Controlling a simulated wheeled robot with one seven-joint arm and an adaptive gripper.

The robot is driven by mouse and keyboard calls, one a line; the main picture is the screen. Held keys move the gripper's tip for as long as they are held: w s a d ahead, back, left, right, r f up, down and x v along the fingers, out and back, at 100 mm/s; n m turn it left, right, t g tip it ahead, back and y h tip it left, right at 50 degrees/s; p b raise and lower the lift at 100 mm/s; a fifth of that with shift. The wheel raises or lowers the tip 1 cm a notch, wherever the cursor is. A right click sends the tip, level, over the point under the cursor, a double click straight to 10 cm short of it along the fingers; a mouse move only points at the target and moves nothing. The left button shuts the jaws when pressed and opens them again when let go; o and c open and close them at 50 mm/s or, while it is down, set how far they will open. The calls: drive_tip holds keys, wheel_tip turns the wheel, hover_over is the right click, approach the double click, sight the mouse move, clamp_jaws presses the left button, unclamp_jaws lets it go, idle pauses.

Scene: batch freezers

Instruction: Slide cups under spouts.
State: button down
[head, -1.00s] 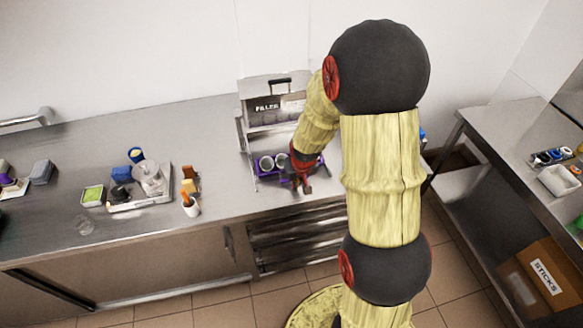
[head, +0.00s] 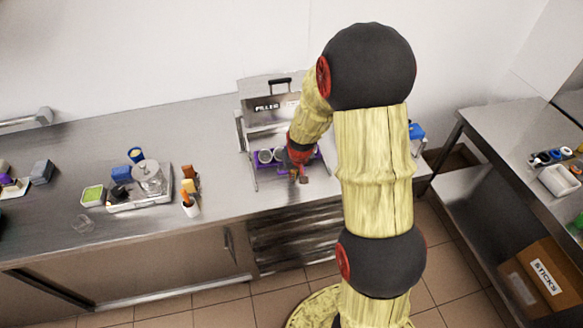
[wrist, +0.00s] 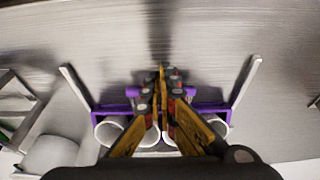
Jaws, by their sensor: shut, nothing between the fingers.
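A steel machine labelled FILLER (head: 268,107) stands against the wall on the counter. A purple rack (head: 257,170) at its foot holds white cups (head: 265,156). In the wrist view several cups stand in a row along the purple rack (wrist: 112,108), with a white cup (wrist: 109,131) at the left end and another (wrist: 219,127) at the right end. In the wrist view my gripper (wrist: 162,98) is shut and empty, over the rack's middle, hiding parts of the middle cups. I cannot tell whether it touches them. The spouts are not clearly visible.
Left on the counter are a scale with a clear container (head: 149,178), a green-filled tub (head: 92,195) and a utensil cup (head: 191,207). Pale arms (wrist: 247,80) flank the rack. The counter in front of the rack is bare. My arm hides the machine's right side.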

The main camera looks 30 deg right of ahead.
drive_tip(key=shift+w+d, duration=0.5)
drive_tip(key=shift+w, duration=1.3)
drive_tip(key=shift+w+d, duration=0.55)
drive_tip(key=shift+w, duration=1.3)
drive_tip(key=shift+w+d, duration=0.5)
drive_tip(key=shift+w, duration=1.3)
drive_tip(key=shift+s, duration=0.2)
drive_tip(key=shift+s+a, duration=0.2)
drive_tip(key=shift+s, duration=0.25)
drive_tip(key=shift+s+f+p+v, duration=0.15)
drive_tip(key=shift+p+v, duration=0.3)
drive_tip(key=shift+v, duration=0.5)
drive_tip(key=shift+s+p+v, duration=0.3)
drive_tip(key=shift+p+v, duration=0.15)
drive_tip(key=shift+v, duration=0.5)
drive_tip(key=shift+s+f+p+v, duration=0.15)
drive_tip(key=shift+p+v, duration=0.3)
drive_tip(key=shift+v, duration=0.55)
drive_tip(key=shift+a, duration=0.15)
